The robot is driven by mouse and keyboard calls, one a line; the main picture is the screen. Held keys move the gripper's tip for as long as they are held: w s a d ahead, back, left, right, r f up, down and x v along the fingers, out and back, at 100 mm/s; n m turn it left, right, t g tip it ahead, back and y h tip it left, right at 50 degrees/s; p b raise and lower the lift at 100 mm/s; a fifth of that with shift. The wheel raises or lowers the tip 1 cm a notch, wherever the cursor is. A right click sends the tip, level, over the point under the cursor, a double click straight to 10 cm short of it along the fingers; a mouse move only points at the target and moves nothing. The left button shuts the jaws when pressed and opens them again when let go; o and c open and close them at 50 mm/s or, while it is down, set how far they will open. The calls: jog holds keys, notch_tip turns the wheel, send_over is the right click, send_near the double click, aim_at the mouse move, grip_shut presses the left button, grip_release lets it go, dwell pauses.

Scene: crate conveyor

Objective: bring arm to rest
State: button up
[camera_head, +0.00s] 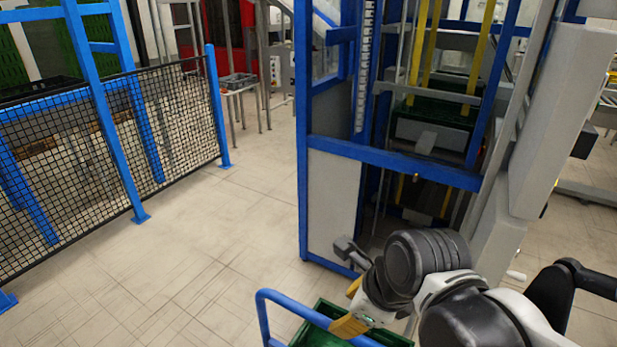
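My arm comes in from the lower right, with white links and black joints, and is bent at the bottom right of the view. A dark grey end piece, which looks like my gripper (350,255), shows beyond the large black joint, in front of the blue frame's foot. Its fingers are small and partly hidden, so I cannot tell whether they are open or shut. I see nothing clearly held.
A green crate (306,331) and a blue rail (275,293) lie below my arm. A blue-framed lift (303,150) stands close behind it. A black mesh fence (180,110) with blue posts stands left. Tiled floor (220,235) between them is clear.

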jog(key=d+r+n+t+h, duration=0.1)
jog(key=d+n, duration=0.3)
jog(key=n, duration=0.8)
jog(key=d+r+n+t+h, duration=0.1)
jog(key=d+n, duration=0.3)
jog(key=n, duration=0.8)
jog(key=shift+s+d+r+n+t, duration=0.2)
jog(key=shift+s+r+n+t, duration=0.15)
jog(key=shift+r, duration=0.2)
jog(key=shift+c, duration=0.4)
